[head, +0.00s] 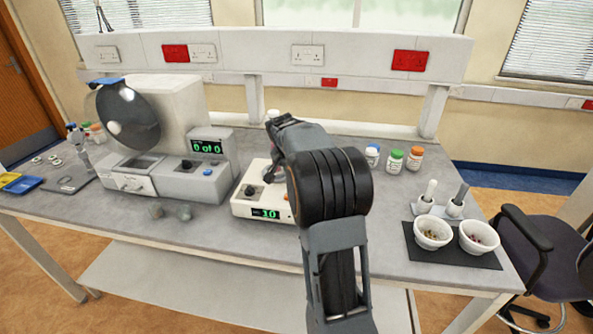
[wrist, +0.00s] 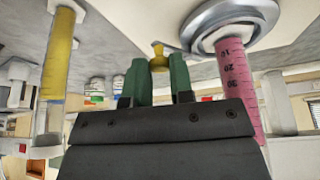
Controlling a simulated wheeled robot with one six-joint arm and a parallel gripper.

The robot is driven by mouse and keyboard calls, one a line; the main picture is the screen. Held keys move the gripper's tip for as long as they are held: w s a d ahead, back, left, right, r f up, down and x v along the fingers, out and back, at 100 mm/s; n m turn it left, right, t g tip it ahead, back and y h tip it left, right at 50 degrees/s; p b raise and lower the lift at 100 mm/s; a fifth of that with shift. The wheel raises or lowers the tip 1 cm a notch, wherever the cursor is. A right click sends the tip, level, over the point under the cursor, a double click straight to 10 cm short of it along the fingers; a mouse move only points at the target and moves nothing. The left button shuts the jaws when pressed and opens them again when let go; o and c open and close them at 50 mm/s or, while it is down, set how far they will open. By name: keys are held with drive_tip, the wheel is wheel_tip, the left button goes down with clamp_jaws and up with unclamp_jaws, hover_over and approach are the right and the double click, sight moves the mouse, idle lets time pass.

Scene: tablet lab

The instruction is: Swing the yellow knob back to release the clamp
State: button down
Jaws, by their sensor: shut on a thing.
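In the wrist view, my gripper (wrist: 159,66) has two green fingers, one on each side of the small yellow knob (wrist: 158,50), and is shut on it. The knob sits beside a round silver metal part (wrist: 228,22). A pink column (wrist: 236,85) with a printed number scale stands close to the right of the fingers. A yellow column (wrist: 58,55) stands at the left, apart from the fingers. In the head view, my own arm hides the knob, the clamp and the fingertips.
A larger grey machine (head: 190,172) with a dark disc is further left. Several capped bottles (head: 395,161) and two white mortars (head: 432,236) on a dark mat are right.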

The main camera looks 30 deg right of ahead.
drive_tip(key=shift+w+a+m+g+h, duration=0.2)
drive_tip(key=shift+a+m+g+h, duration=0.15)
drive_tip(key=shift+m, duration=0.75)
drive_tip(key=shift+a+b, duration=0.1)
drive_tip(key=shift+b, duration=0.2)
drive_tip(key=c, duration=1)
unclamp_jaws()
drive_tip(key=shift+r, duration=0.15)
drive_tip(key=v, duration=1.3)
drive_tip(key=shift+r, duration=0.25)
drive_tip(key=shift+w+a, duration=0.1)
drive_tip(key=shift+a, duration=0.05)
